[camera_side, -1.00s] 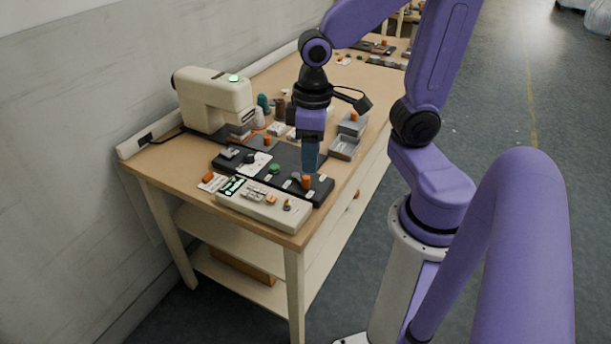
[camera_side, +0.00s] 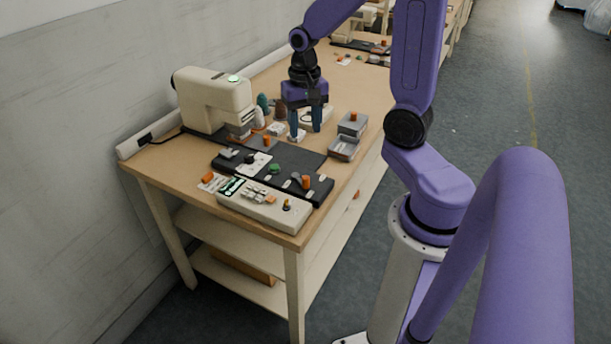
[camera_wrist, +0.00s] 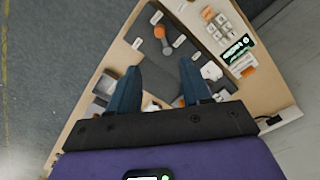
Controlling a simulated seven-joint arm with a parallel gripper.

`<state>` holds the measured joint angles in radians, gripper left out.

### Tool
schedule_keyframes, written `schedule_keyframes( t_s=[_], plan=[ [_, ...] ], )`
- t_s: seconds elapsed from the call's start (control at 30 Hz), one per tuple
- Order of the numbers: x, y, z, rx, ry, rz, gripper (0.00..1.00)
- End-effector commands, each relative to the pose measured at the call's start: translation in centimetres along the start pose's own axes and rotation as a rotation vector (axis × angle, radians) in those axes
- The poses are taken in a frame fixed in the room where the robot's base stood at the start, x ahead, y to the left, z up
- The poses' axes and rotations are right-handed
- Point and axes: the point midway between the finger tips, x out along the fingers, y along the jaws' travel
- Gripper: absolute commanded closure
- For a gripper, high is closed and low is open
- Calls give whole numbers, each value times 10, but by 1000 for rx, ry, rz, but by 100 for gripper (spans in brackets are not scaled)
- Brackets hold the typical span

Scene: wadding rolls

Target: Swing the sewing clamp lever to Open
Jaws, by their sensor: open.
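The clamp lever, a short grey arm with an orange knob (camera_side: 306,183), sits at the right front end of a black clamp board (camera_side: 290,158). The knob also shows in the wrist view (camera_wrist: 159,32), with small white labels around it that are too small to read. My gripper (camera_side: 305,134) is open and empty, fingers pointing down, behind the board and apart from the lever. In the wrist view my gripper (camera_wrist: 161,66) has its two blue fingers spread, with the lever showing beyond their tips.
A cream sewing machine (camera_side: 213,98) stands at the left. A cream control panel (camera_side: 262,207) lies in front of the board. Grey bins (camera_side: 343,150) stand at the table's right edge, near my fingers. Thread spools (camera_side: 263,103) stand left of my gripper.

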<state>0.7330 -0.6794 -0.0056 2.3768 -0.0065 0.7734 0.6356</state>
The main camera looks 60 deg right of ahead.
Motion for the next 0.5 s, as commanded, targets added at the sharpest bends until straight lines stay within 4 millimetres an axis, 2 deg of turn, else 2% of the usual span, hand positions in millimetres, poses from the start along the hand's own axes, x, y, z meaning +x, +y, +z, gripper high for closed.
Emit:
schedule_keyframes(
  t_s=[0.1, 0.5],
  plan=[
    [19, 1, 2, -2, -6, 5, 51],
    [73, 1, 2, -2, -5, 4, 51]
  ],
)
